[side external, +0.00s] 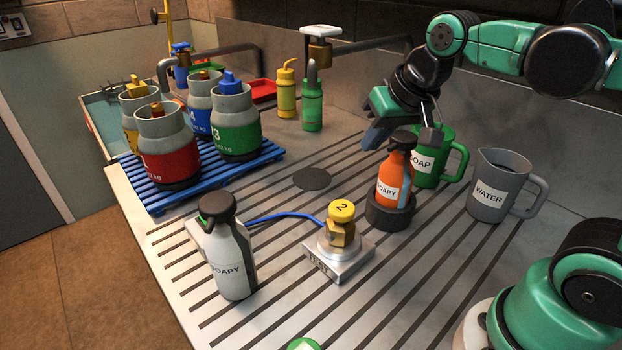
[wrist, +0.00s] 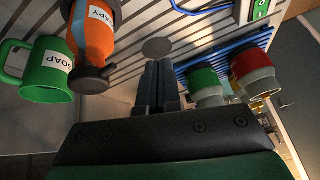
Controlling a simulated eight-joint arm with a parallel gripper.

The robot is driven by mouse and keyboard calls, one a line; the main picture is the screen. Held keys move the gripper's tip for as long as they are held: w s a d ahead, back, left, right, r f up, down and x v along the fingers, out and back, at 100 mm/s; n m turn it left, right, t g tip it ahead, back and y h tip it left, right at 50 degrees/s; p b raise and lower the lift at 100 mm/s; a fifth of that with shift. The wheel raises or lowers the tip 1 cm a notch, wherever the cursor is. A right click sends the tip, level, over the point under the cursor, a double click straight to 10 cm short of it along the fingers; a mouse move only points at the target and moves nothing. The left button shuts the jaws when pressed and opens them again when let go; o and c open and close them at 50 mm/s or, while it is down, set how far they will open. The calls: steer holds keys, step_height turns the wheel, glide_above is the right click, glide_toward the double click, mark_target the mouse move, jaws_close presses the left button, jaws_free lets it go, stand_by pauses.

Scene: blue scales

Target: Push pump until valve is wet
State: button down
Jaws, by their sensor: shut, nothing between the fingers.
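The brass valve (side external: 341,232) with a yellow cap marked 2 stands upright on a small metal test base (side external: 338,262) at the middle front of the drainer. An orange bottle labelled SOAPY (side external: 394,180) with a dark top stands upright in a dark round holder (side external: 390,213); it also shows at the upper left of the wrist view (wrist: 97,38). A white SOAPY bottle (side external: 232,262) with a black top stands left of the valve. My gripper (wrist: 158,72) is shut and empty, above and behind the orange bottle. I cannot tell whether the valve is wet.
A green SOAP mug (side external: 432,172) and a grey WATER jug (side external: 492,190) stand right of the orange bottle. Several gas cylinders stand on a blue rack (side external: 200,185) at left. A blue hose (side external: 285,216) runs to the valve base. The drainer near the dark disc (side external: 312,179) is clear.

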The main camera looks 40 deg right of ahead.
steer(key=w+d+r+m+g, duration=0.25)
steer(key=d+r+m, duration=0.25)
steer(key=r+m, duration=0.3)
step_height(320, 180, up, 6)
steer(key=m+g, duration=0.3)
steer(key=m, duration=0.3)
glide_above(404, 136)
steer(key=shift+d+f, duration=0.1)
steer(key=shift+f, duration=0.1)
step_height(404, 136, down, 14)
steer(key=shift+f, duration=0.1)
